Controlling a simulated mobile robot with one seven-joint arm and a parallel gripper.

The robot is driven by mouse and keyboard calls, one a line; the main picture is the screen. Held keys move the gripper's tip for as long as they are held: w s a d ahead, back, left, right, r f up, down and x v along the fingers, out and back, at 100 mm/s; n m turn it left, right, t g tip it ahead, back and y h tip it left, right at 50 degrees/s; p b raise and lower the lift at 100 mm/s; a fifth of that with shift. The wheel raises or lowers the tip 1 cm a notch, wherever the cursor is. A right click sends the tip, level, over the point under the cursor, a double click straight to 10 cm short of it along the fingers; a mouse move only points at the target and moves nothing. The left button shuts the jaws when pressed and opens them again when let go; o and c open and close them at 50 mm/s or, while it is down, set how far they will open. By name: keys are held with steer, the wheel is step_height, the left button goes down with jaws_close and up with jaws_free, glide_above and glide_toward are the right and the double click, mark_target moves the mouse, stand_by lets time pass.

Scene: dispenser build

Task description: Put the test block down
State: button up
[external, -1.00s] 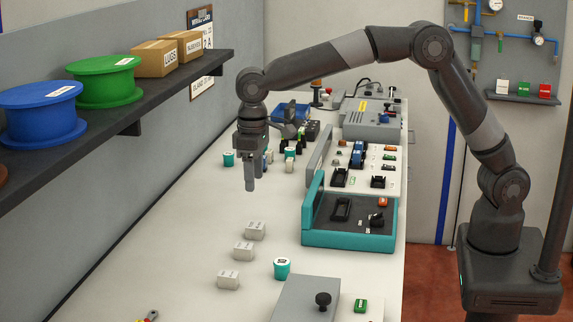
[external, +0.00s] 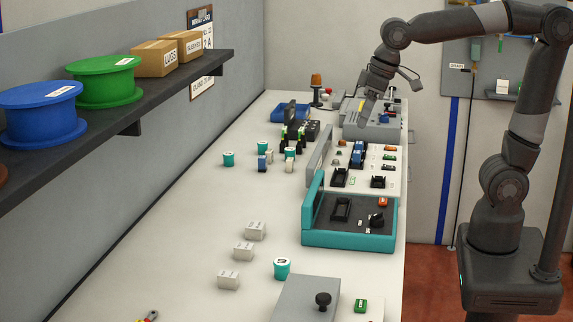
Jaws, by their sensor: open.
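My gripper (external: 366,112) is at the far right of the bench, just over the grey machine (external: 372,128). It points down, and its fingers are small and dark against the machine. It is open, and I see nothing held in it. I cannot tell for sure which piece is the test block. Whether my fingertips touch the machine is too small to tell.
A teal tray (external: 350,240) with black parts stands at the right edge. Several white blocks (external: 243,251) and a teal cup (external: 282,268) are nearer. A blue bin (external: 292,112) is at the back. A shelf with spools overhangs the left. The bench's left middle is clear.

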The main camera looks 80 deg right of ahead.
steer(key=s+d+f+t, duration=0.1)
steer(key=s+d+f, duration=0.1)
steer(key=s, duration=0.4)
steer(key=s+d+f+t, duration=0.1)
steer(key=s+f, duration=0.1)
steer(key=s, duration=0.5)
steer(key=shift+d+f, duration=0.15)
steer(key=shift+d, duration=0.2)
stand_by(6.3)
